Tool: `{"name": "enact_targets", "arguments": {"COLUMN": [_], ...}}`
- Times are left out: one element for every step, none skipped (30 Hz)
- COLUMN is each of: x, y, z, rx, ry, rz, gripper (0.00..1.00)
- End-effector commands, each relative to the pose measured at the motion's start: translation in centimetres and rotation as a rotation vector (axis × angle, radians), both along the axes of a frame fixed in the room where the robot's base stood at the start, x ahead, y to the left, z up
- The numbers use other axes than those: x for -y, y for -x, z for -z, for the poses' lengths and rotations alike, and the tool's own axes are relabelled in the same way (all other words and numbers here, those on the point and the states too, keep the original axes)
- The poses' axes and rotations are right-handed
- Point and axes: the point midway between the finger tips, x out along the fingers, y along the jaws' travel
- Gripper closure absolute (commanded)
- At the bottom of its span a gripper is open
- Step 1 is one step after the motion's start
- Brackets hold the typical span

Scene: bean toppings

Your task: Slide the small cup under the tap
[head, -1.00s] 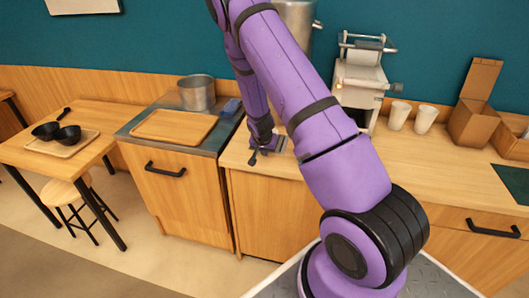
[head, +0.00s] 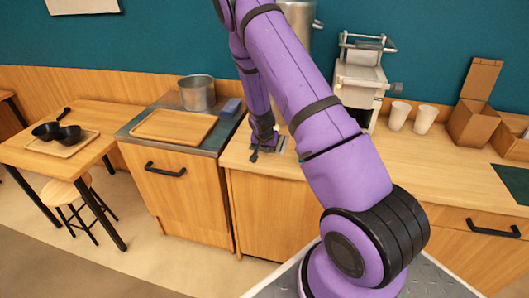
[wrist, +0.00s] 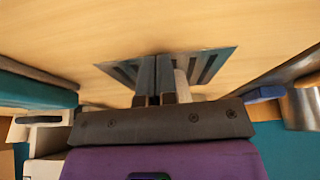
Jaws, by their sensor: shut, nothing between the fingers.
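My gripper (head: 264,151) is low over the wooden counter, close to a slotted metal drip tray (head: 284,146). In the wrist view its dark fingers (wrist: 158,84) are shut together over the slotted tray (wrist: 215,62), with nothing visible held between them. A narrow pale shape (wrist: 182,84) shows just right of the fingers; I cannot tell whether it is the small cup. A steel urn (head: 297,18) stands at the back, mostly hidden by my arm, and the tap over the tray is not clearly visible. Two pale cups, left (head: 398,116) and right (head: 424,119), stand farther right.
A grey machine (head: 361,82) stands behind the counter's middle. An open cardboard box (head: 474,122) is at the right. On the left are a steel pot (head: 197,93), a wooden tray (head: 174,126) and a blue block (head: 231,106). The counter front right of my arm is clear.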

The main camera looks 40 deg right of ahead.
Motion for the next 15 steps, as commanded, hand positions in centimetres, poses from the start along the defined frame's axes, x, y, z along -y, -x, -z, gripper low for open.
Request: {"name": "enact_targets", "arguments": {"x": [-0.3,-0.5,-0.7,-0.8,-1.0,-1.1,-1.2,-1.3,-1.3,-1.3,-1.3,-1.3,-1.3,-1.3,-1.3], "y": [0.2,0.3,0.5,0.7,0.8,1.0,1.0,1.1,1.1,1.1,1.1,1.1,1.1,1.1,1.0], "z": [0.0,0.0,0.0,0.0,0.0,0.0,0.0,0.0,-0.1,-0.2,-0.3,-0.6,-0.9,-1.2,-1.6], "rx": [0.000,0.000,0.000,0.000,-0.002,-0.001,-0.001,-0.001,0.001,0.001,0.001,0.001,0.002,0.002,0.003], "ry": [0.000,0.000,0.000,0.000,0.000,0.001,0.001,0.001,0.001,0.001,0.001,0.002,0.001,0.001,0.001], "rz": [-0.001,-0.001,0.000,0.000,-0.001,-0.001,-0.001,-0.001,0.000,0.000,0.000,0.000,0.001,0.001,0.001], "gripper": [1.00,1.00,1.00,1.00,1.00,1.00,1.00,1.00,1.00,1.00,1.00,1.00,1.00,1.00,1.00]}}
